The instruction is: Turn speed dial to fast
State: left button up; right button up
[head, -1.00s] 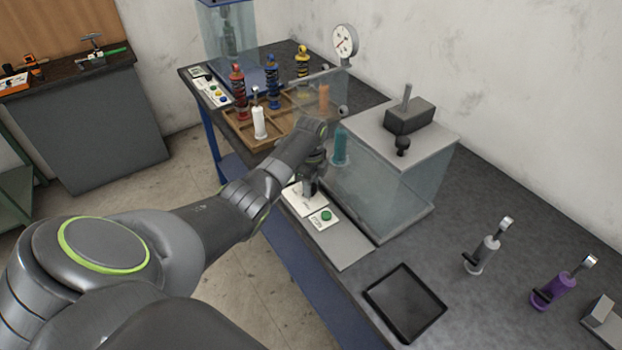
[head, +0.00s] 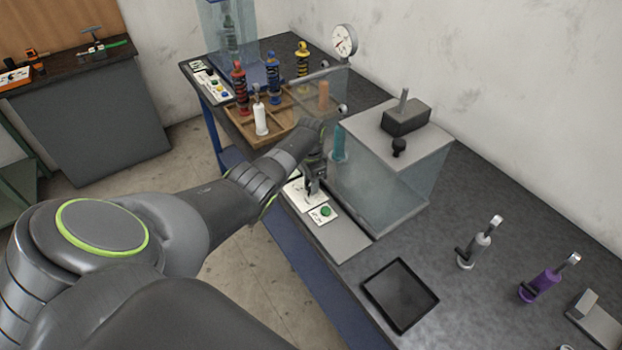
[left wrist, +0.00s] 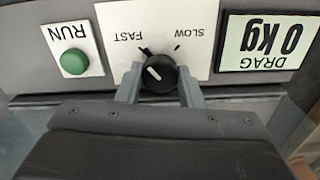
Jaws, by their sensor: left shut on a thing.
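The speed dial (left wrist: 160,73) is a round black knob with a white pointer mark, on a white plate (left wrist: 112,20) lettered FAST and SLOW. The lettering appears upside down in the left wrist view, with FAST at left and SLOW at right. The white mark slants up and left, toward the FAST side. My left gripper (left wrist: 161,84) has one finger on each side of the knob and is shut on it. In the head view my left gripper (head: 312,184) is low over the control panel, and it and the arm hide the dial. My right gripper is not in view.
The green RUN button (left wrist: 74,62) is close beside the left finger, and the DRAG display (left wrist: 268,40) reads 0 kg. A clear tank (head: 385,190) stands just behind the panel. A wooden tray (head: 245,127) with shock absorbers and a black tray (head: 400,295) flank it.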

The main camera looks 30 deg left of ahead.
pick_arm(q)
jog(key=shift+r+n, duration=0.1)
jog(key=shift+n, duration=0.6)
jog(key=o, duration=1)
jog(key=shift+c, duration=0.2)
jog(key=shift+r+p, duration=0.35)
jog(key=shift+r, duration=0.2)
notch_tip(320, 180, up, 16)
jog(key=b, duration=0.2)
